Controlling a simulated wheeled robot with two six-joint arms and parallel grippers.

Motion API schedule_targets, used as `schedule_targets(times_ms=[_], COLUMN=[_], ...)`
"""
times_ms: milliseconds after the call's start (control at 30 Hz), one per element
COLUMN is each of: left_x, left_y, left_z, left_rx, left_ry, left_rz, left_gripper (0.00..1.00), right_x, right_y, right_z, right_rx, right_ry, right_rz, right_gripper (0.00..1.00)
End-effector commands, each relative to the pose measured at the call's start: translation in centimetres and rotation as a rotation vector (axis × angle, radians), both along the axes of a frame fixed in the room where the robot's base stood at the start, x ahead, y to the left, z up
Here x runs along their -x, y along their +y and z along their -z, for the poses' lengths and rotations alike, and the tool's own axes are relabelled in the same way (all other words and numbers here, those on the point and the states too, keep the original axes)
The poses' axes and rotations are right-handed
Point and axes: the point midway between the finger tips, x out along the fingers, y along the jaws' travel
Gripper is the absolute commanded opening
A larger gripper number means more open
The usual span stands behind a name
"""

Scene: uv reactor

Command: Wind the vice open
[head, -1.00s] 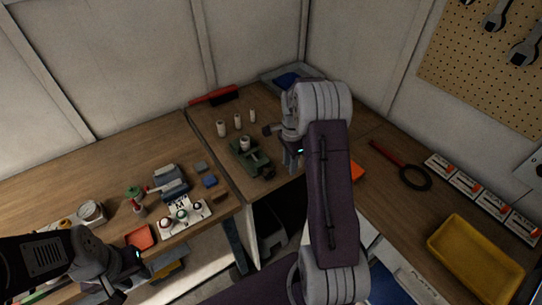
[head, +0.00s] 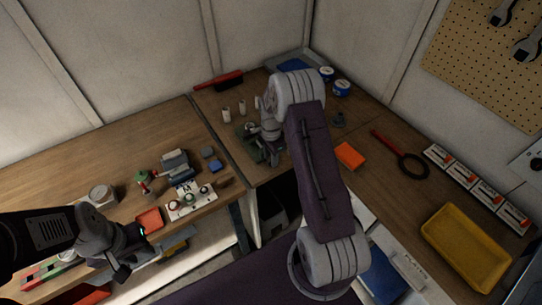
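A dark green vice-like block (head: 249,143) sits on the back part of the wooden bench, left of centre. My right gripper (head: 272,156) is at its right end, pointing down, and partly covers it. I cannot tell whether they touch. The vice's handle and jaws cannot be made out behind the gripper. The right fingers are too small and dark to show whether they are open. My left gripper (head: 122,272) hangs at the lower left, away from the vice, near the bench's front edge; its finger opening is unclear.
Small pale cylinders (head: 227,116) stand behind the vice. A blue-grey device (head: 175,163), a white button panel (head: 190,201) and an orange-red tray (head: 150,220) lie on the left. An orange block (head: 350,155), a magnifier-like tool (head: 413,166) and a yellow tray (head: 465,248) lie on the right.

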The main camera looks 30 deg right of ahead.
Motion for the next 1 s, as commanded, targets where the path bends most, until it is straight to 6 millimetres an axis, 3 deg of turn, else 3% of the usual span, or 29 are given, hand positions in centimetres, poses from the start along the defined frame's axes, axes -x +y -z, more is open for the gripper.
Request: schedule_targets(times_ms=[200, 300, 333, 767, 867, 1000], left_x=[0.0, 0.0, 0.0, 0.0, 0.0, 0.0], left_y=[0.0, 0.0, 0.0, 0.0, 0.0, 0.0], left_z=[0.0, 0.0, 0.0, 1.4, 2.8, 6.1], left_rx=[0.000, 0.000, 0.000, 0.000, 0.000, 0.000], left_ry=[0.000, 0.000, 0.000, 0.000, 0.000, 0.000], left_rz=[0.000, 0.000, 0.000, 0.000, 0.000, 0.000], left_gripper=[0.32, 0.32, 0.32, 0.32, 0.32, 0.32], right_x=[0.0, 0.0, 0.0, 0.0, 0.0, -0.1], right_y=[0.0, 0.0, 0.0, 0.3, 0.5, 0.8], right_z=[0.1, 0.1, 0.1, 0.5, 0.8, 1.5], right_rx=[0.000, 0.000, 0.000, 0.077, 0.142, 0.258], right_ry=[0.000, 0.000, 0.000, -0.006, -0.012, -0.024], right_rz=[0.000, 0.001, 0.001, -0.003, -0.005, -0.008], right_gripper=[0.32, 0.04, 0.00, 0.00, 0.00, 0.00])
